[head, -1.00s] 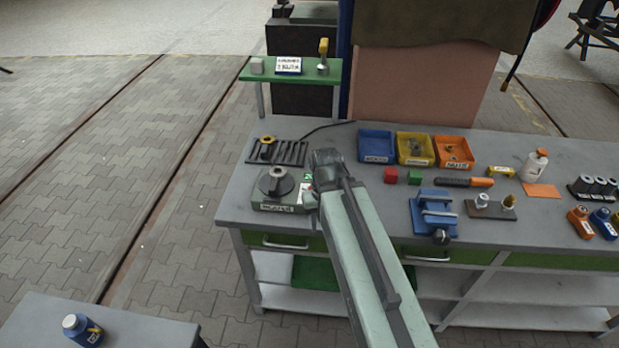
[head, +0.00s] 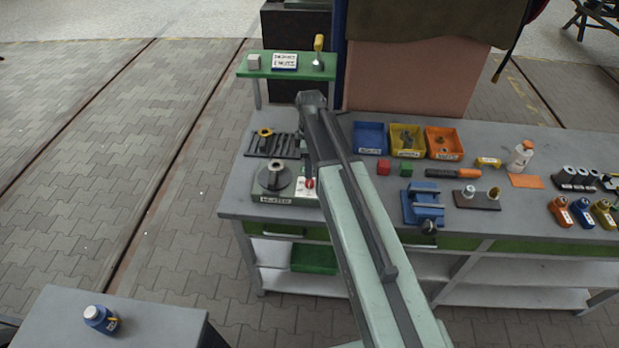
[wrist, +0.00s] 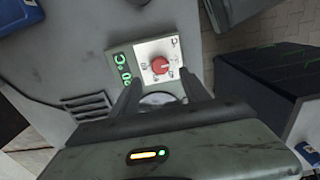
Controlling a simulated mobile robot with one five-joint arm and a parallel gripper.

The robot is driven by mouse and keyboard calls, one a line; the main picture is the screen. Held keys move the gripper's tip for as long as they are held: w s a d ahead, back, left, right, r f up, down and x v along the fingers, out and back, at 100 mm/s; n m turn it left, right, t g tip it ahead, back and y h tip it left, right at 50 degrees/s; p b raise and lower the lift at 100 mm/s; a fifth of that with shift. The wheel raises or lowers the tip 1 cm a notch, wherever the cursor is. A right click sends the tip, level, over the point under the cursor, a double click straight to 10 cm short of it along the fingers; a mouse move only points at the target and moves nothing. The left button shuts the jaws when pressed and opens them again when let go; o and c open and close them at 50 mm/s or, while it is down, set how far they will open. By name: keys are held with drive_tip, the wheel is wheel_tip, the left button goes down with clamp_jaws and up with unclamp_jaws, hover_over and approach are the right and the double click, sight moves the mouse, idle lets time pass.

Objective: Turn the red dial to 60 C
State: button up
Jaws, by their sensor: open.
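The heater (head: 285,198) is a grey-green box with a round dark plate and post, standing at the left end of the workbench. Its red dial (head: 308,183) sits on a white panel at the box's right side, beside the arm. In the wrist view the red dial (wrist: 160,66) lies just beyond the fingertips, between their lines. Beside it a green lit display (wrist: 124,68) ends in 0 °C; its first digit is unclear. My gripper (wrist: 163,84) is open and empty, with its two dark fingers apart. I cannot tell its exact height above the dial.
A blue vise (head: 423,205) is further right. A small green shelf (head: 288,66) stands behind.

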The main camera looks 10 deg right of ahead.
sight(310, 182)
wheel_tip(310, 182, down, 8)
drive_tip(key=b, duration=0.7)
drive_tip(key=shift+r, duration=0.15)
clamp_jaws()
